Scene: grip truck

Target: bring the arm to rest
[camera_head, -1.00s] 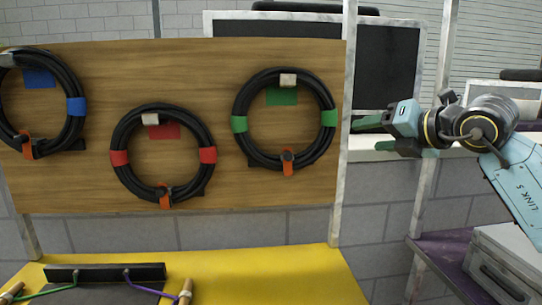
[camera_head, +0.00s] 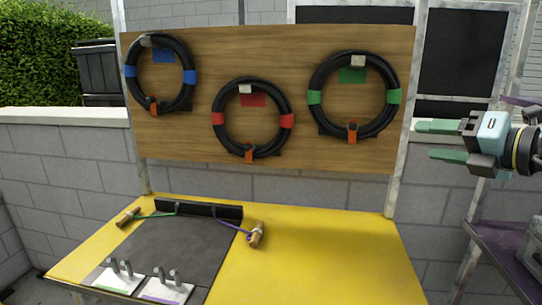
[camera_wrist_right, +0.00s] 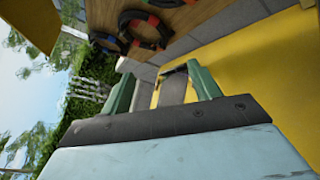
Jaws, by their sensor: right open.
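My right gripper (camera_head: 437,141) is at the right side of the head view, to the right of the wooden board (camera_head: 300,100). Its two green fingers are apart and nothing is between them. The fingers also show open and empty in the right wrist view (camera_wrist_right: 165,88). Coiled black cables hang on the board: one with blue bands (camera_head: 129,72), one with red bands (camera_head: 287,121) and one with green bands (camera_head: 313,97). The gripper is apart from the nearest coil, the green-banded one. My left gripper is not in view.
A yellow table (camera_head: 320,255) stands below the board. On it lie a dark mat (camera_head: 180,248), a black bar (camera_head: 200,209), cords with wooden handles (camera_head: 256,235) and white plates with grey pegs (camera_head: 118,279). A metal post (camera_head: 405,130) stands left of my gripper. A purple shelf (camera_head: 500,245) is at lower right.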

